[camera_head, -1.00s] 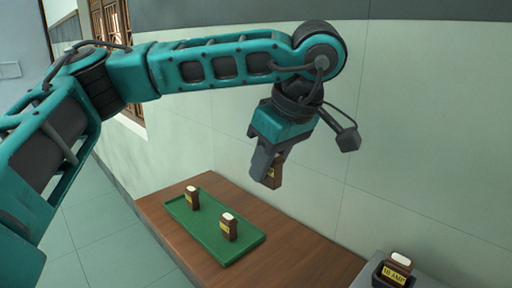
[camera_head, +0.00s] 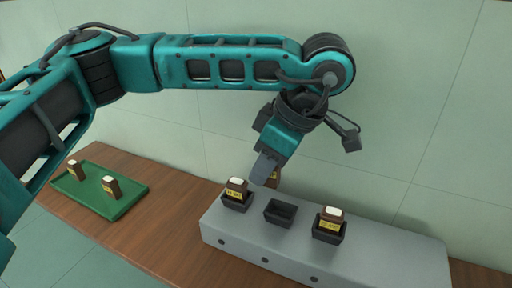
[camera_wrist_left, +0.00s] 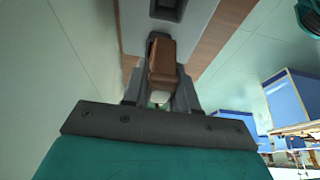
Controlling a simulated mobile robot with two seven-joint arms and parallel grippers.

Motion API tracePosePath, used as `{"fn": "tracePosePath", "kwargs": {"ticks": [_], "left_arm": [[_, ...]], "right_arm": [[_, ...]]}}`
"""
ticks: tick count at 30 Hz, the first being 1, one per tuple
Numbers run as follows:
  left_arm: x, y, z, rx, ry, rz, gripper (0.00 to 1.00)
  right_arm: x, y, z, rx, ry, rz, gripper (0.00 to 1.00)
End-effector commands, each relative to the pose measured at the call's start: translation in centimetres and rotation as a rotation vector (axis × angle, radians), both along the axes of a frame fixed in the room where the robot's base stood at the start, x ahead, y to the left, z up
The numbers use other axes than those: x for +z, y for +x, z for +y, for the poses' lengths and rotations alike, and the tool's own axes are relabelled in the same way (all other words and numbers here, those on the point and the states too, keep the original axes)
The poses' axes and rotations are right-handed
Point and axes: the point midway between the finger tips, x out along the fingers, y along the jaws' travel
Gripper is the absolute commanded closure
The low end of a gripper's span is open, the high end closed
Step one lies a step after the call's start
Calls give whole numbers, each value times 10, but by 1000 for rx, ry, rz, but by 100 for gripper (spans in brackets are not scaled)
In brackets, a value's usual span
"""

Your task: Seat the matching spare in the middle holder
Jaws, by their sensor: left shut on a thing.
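My left gripper (camera_head: 268,172) is shut on a brown spare (camera_head: 276,178) with a yellow label, mostly hidden behind the finger. The spare also shows in the left wrist view (camera_wrist_left: 163,62) between the fingers. In the head view they appear above and behind the empty middle holder (camera_head: 281,213), a dark open cup on a grey bench block (camera_head: 300,251). The left holder (camera_head: 236,204) and the right holder (camera_head: 328,236) each hold a brown, white-topped piece with a yellow label; the lettering is too small to read. My right gripper is out of view.
A green tray (camera_head: 124,205) with two more brown labelled pieces (camera_head: 74,170) (camera_head: 111,187) lies on the wooden table (camera_head: 165,238) at left. A pale wall (camera_head: 410,120) stands close behind the grey block. The wood between tray and block is clear.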

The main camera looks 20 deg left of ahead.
Motion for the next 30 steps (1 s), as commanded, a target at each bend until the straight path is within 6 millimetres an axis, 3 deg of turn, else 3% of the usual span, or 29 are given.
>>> {"fn": "tracePosePath", "kwargs": {"ticks": [14, 30], "left_arm": [[-15, -3, -9, 24, -2, 0, 100], [-62, -3, -9, 24, -2, 0, 100]], "right_arm": [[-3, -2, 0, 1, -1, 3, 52], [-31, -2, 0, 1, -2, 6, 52]]}}
